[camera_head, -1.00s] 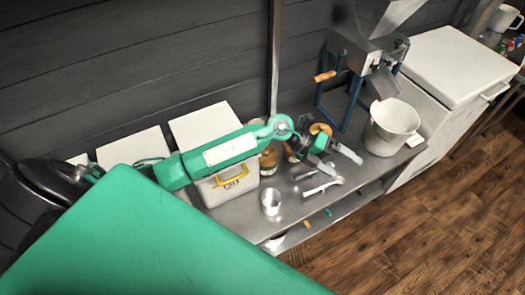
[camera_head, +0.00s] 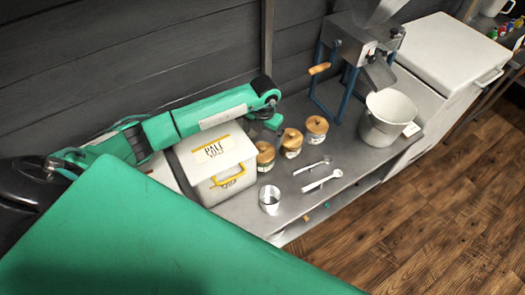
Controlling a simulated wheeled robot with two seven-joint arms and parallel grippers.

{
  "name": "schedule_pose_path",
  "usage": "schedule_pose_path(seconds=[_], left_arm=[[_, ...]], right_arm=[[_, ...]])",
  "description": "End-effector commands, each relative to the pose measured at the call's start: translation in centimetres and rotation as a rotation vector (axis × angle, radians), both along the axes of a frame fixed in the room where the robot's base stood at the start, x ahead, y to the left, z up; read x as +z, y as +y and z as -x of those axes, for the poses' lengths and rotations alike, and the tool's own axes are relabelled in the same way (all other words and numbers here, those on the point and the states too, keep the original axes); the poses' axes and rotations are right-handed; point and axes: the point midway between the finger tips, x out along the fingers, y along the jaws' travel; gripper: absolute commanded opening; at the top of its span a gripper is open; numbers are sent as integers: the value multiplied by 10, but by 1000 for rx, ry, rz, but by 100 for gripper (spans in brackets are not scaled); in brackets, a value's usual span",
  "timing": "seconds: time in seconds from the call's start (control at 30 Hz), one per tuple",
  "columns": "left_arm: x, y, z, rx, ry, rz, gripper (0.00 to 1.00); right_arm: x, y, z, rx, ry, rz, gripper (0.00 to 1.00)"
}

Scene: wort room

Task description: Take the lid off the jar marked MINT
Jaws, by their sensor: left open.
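Three small jars with round wooden lids stand in a slanting row on the steel counter: a left jar (camera_head: 265,158), a middle jar (camera_head: 291,144) and a right jar (camera_head: 316,130). All three lids are on. Their labels are too small to read, so I cannot tell which is marked MINT. My left gripper (camera_head: 271,121) is open, behind and above the left and middle jars, partly hidden by its own arm. It appears to hold nothing. My right gripper is out of view.
A white bin labelled PALE (camera_head: 217,163) stands left of the jars. In front are a metal cup (camera_head: 269,198) and two spoons (camera_head: 322,181). A mill on a blue stand (camera_head: 367,55) and a white bucket (camera_head: 387,120) stand to the right. The counter's front right is bare.

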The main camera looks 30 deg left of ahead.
Motion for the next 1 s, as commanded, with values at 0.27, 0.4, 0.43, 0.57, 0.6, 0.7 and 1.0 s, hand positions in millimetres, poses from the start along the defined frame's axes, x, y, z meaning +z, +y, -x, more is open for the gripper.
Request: schedule_pose_path(seconds=[0.27, 0.4, 0.43, 0.57, 0.6, 0.7, 1.0], left_arm=[[-22, -1, 3, -1, 2, 1, 100], [-43, -5, 9, 0, 3, 2, 100], [-47, -5, 10, 0, 2, 2, 100], [-63, -5, 8, 0, 0, 2, 100], [-65, -4, 8, 0, 0, 1, 100], [-68, -4, 8, 0, -1, 1, 100], [-67, -4, 8, -1, -1, 1, 71]], right_arm=[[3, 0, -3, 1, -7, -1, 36], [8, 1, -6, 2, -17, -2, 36], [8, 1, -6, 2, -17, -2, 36], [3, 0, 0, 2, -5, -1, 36], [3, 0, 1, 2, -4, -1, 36], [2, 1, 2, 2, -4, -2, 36], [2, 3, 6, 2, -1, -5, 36]])
